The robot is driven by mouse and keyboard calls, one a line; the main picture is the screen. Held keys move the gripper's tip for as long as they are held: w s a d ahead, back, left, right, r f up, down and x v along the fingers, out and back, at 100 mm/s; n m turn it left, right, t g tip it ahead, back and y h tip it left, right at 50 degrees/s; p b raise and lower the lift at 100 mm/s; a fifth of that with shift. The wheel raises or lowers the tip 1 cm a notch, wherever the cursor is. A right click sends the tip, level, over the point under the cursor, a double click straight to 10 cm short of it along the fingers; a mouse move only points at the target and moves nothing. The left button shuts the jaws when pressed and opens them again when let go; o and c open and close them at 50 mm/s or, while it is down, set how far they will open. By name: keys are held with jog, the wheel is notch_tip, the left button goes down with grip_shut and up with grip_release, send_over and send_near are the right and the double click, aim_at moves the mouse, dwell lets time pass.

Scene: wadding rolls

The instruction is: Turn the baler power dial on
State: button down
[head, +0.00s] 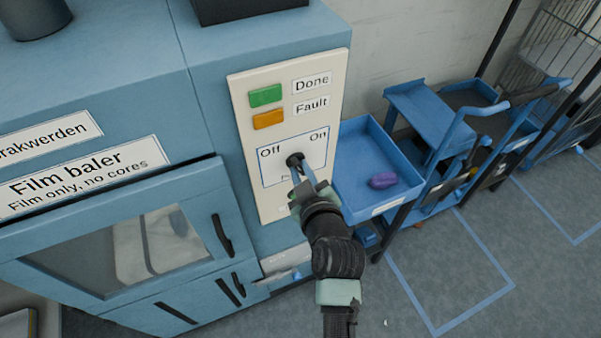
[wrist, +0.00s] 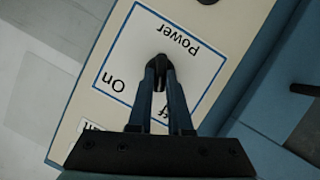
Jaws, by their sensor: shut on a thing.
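The black power dial (head: 294,159) sits on the baler's cream control panel (head: 246,128), between the labels "Off" on its left and "On" on its right. My gripper (head: 301,172) is shut on the dial, its two blue fingers reaching it from below in the head view. In the wrist view the dial (wrist: 160,61) shows dark between the fingertips of my gripper (wrist: 160,72), with "Power" and "On" readable beside it. The fingers partly cover the dial, and I cannot tell which label it points to.
A green "Done" lamp (head: 265,96) and an orange "Fault" lamp (head: 269,119) are above the dial. The blue film baler (head: 120,80) fills the left. A blue tray (head: 355,170) with a purple roll (head: 382,180) stands close at the right.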

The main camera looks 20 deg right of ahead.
jog(key=shift+d+f+m+y+b, duration=0.1)
jog(key=shift+d+m+y+b, duration=0.15)
jog(key=shift+m+y+b, duration=1.05)
jog(key=shift+d+m+y+b, duration=0.3)
jog(key=shift+m+y, duration=0.6)
jog(key=shift+m, duration=1)
jog(key=shift+d+f+m+y+b, duration=0.15)
jog(key=shift+m+y+b, duration=0.85)
jog(key=shift+m, duration=0.6)
jog(key=shift+r, duration=0.1)
jog(key=c, duration=0.8)
grip_release()
jog(key=shift+c, duration=0.2)
